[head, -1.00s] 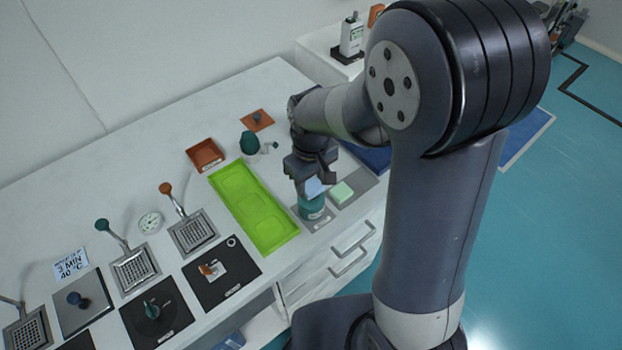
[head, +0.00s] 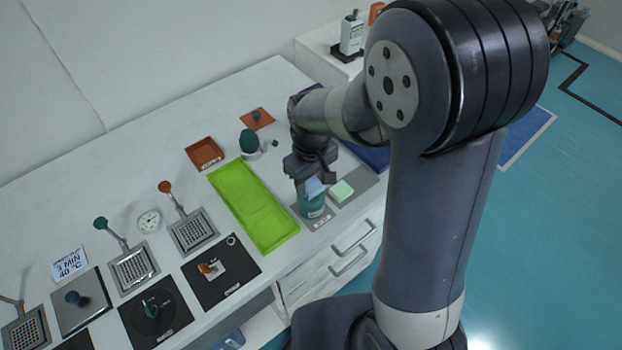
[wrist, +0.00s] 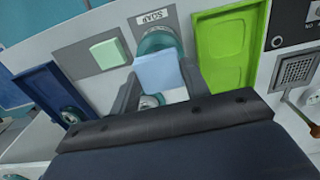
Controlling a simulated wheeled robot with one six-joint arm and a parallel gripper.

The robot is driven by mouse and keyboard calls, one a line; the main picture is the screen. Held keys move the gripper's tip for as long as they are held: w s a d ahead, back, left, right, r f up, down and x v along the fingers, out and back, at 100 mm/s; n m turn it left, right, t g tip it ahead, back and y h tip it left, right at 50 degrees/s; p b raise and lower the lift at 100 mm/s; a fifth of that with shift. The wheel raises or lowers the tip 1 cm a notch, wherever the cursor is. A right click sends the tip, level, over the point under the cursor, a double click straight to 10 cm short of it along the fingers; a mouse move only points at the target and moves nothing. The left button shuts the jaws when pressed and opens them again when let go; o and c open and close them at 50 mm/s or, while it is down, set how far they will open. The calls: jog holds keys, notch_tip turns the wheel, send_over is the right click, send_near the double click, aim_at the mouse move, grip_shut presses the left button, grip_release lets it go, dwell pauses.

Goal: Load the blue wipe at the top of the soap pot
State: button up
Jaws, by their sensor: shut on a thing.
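The blue wipe (wrist: 161,76) is a pale blue block between the two fingers of my gripper (wrist: 162,92) in the wrist view. In the head view the wipe (head: 314,187) shows just under my gripper (head: 313,180), at the top of the soap pot (head: 311,206). The soap pot is a teal round pot on a grey plate with a label. In the wrist view the pot (wrist: 156,40) shows behind the wipe, beside the SOAP label (wrist: 152,17). My gripper is shut on the wipe. Whether the wipe touches the pot is hard to tell.
A pale green block (head: 341,191) lies on a grey plate (head: 362,181) right of the pot. A bright green tray (head: 250,205) lies to the left. A blue tray (wrist: 45,92) shows in the wrist view.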

aim_at(311, 185)
jog(key=shift+f+b, duration=0.45)
jog(key=shift+f, duration=0.15)
dwell(0.4)
dwell(0.5)
jog(key=shift+r+p, duration=2.75)
jog(key=shift+r, duration=0.8)
